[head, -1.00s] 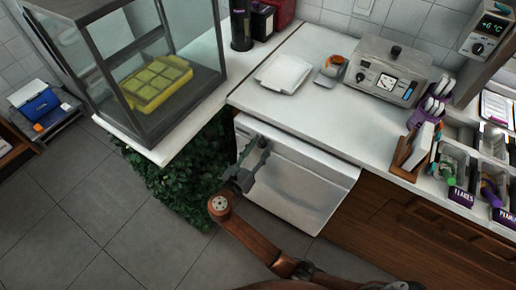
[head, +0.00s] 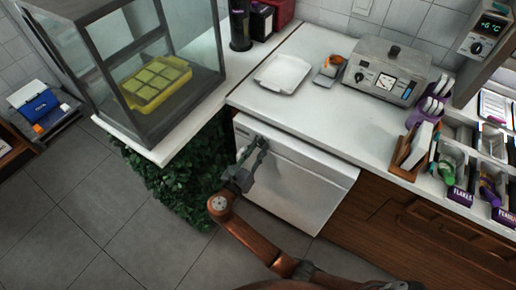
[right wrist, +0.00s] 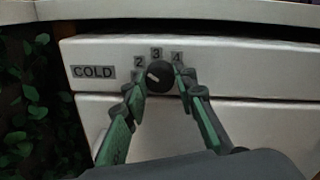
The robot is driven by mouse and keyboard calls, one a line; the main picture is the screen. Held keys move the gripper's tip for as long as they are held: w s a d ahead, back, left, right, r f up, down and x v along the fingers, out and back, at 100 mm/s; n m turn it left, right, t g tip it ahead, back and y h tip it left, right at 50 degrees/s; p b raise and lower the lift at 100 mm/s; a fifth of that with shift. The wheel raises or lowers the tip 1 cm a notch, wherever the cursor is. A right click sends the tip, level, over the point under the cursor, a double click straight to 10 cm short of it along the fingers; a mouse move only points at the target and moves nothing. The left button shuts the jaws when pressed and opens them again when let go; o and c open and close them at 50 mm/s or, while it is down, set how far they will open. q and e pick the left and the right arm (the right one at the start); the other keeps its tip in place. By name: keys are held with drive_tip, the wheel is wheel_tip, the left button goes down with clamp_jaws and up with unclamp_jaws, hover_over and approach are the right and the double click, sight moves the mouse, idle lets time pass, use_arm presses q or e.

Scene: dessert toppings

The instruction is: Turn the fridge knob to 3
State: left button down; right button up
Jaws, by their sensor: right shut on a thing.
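The fridge (head: 290,188) is a white front under the counter. The right wrist view shows its dark round knob (right wrist: 159,77) on the upper panel, with a short white pointer mark directed up and left, roughly toward the 2. Labels 2 (right wrist: 139,63), 3 (right wrist: 156,54) and 4 (right wrist: 177,57) sit around it; a lower-left label is partly covered. A COLD label (right wrist: 94,72) is at the left. My right gripper (right wrist: 160,82) has its green-grey fingers on both sides of the knob, shut on it. It also shows in the head view (head: 258,144), hiding the knob there. My left gripper is out of view.
The white counter (head: 262,106) overhangs the fridge top. Leafy greenery (head: 182,182) stands left of the fridge. A glass case with a yellow mold tray (head: 156,84) is at upper left. A grey control box (head: 385,72) stands on the counter. The floor in front is clear.

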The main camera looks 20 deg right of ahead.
drive_tip(key=m+p, duration=0.1)
drive_tip(key=m, duration=0.1)
drive_tip(key=shift+m, duration=0.4)
drive_tip(key=shift+m+p, duration=0.5)
drive_tip(key=shift+m, duration=0.7)
drive_tip(key=shift+f+m, duration=0.15)
drive_tip(key=shift+m, duration=0.95)
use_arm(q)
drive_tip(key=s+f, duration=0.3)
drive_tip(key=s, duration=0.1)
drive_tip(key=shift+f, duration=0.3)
use_arm(e)
drive_tip(key=shift+m, duration=0.6)
drive_tip(key=shift+s+h, duration=0.1)
drive_tip(key=shift+h, duration=0.2)
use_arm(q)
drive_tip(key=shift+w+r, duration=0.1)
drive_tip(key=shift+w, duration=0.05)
use_arm(e)
drive_tip(key=shift+m, duration=0.3)
